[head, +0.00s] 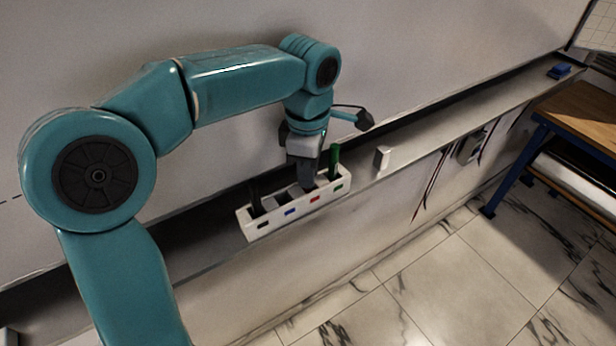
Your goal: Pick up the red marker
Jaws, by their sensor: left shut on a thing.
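A white marker holder (262,232) stands on the ledge, with black, blue, red and green labels along its front. My left gripper (306,181) reaches down from above into the holder at the red-labelled slot. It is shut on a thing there. The fingers hide the red marker, so its colour does not show; the place matches the red label. A green marker (334,157) stands upright just right of the fingers. I cannot make out a marker in the blue-labelled slot. My right gripper is not in view.
The ledge (450,118) runs along the wall, with a small white block (382,158) right of the holder and a blue block (559,71) at its far end. A wooden-topped table (585,112) with blue legs stands at right. The marble floor (440,275) is clear.

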